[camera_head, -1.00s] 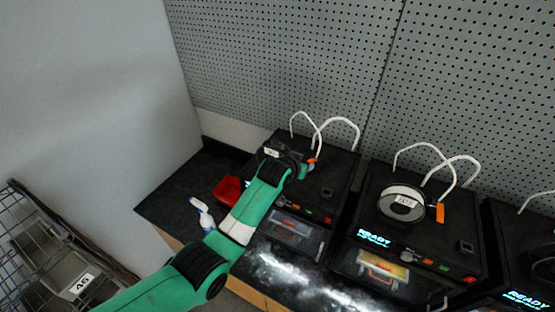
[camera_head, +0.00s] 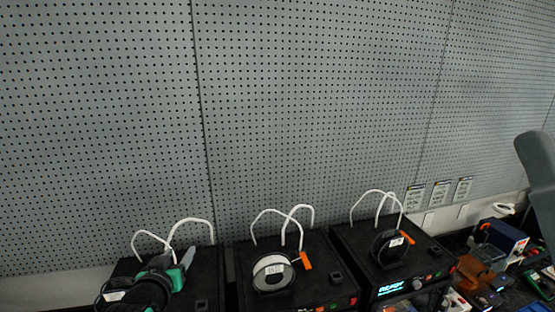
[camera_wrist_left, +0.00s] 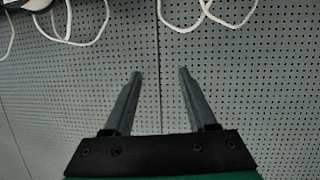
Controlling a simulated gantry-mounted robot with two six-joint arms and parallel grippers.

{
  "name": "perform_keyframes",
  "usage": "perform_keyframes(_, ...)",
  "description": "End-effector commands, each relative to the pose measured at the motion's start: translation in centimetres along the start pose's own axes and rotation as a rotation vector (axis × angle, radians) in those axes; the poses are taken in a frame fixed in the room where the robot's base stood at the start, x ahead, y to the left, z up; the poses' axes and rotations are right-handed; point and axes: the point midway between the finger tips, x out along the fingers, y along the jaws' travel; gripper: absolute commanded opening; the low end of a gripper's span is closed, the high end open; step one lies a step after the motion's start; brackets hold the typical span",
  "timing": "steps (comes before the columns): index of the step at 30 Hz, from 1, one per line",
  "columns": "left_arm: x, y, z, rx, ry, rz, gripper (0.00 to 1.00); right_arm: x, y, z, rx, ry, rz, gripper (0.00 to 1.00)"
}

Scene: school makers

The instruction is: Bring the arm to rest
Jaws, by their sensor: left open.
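My left gripper (camera_head: 187,258) is in the lower left of the head view, in front of or above the top of the leftmost black printer (camera_head: 205,285). Its green and black wrist hides part of that printer. In the left wrist view the two grey fingers (camera_wrist_left: 160,73) stand apart with nothing between them, facing the pegboard. Most of my left arm is below the head view. My right gripper is not in view.
A middle printer (camera_head: 305,290) carries a white spool (camera_head: 270,272), and a right printer (camera_head: 350,240) carries a black spool (camera_head: 388,247). White tubes (camera_head: 297,212) arch above them. Tools crowd the bench at right. The grey pegboard (camera_head: 300,120) fills the back.

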Motion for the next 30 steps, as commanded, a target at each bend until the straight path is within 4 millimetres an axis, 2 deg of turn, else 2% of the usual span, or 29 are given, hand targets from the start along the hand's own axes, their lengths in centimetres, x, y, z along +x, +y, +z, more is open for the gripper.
perform_keyframes(1,-2.1,1.5,-3.7,-0.002,0.105,0.032,0.57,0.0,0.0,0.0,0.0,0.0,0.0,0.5)
perform_keyframes(3,-5.7,3.2,-8.5,-0.007,0.251,0.075,0.57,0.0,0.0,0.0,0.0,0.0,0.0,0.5)
perform_keyframes(5,-9.4,4.3,-12.3,-0.012,0.378,0.108,0.57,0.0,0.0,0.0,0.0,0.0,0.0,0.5)
perform_keyframes(6,-12.1,4.9,-14.6,-0.016,0.462,0.13,0.57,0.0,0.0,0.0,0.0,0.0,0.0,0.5)
perform_keyframes(8,-16.6,5.6,-17.6,-0.02,0.59,0.161,0.57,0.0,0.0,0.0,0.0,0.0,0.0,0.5)
perform_keyframes(9,-19.7,5.8,-19.3,-0.023,0.675,0.179,0.57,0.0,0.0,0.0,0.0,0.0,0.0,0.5)
perform_keyframes(12,-27.3,5.9,-22.2,-0.029,0.868,0.215,0.57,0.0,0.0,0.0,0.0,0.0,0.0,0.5)
perform_keyframes(15,-33.4,5.3,-23.6,-0.03,1.02,0.231,0.57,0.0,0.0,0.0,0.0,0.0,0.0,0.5)
perform_keyframes(16,-34.8,5.2,-23.9,-0.029,1.054,0.233,0.57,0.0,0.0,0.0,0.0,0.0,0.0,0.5)
perform_keyframes(18,-37.1,4.9,-24.1,-0.026,1.111,0.236,0.57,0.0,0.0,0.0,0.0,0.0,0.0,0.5)
perform_keyframes(21,-38.5,4.8,-24.3,-0.018,1.148,0.238,0.57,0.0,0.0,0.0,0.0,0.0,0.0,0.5)
perform_keyframes(30,-38.3,4.8,-24.3,-0.007,1.147,0.231,0.57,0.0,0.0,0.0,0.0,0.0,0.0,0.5)
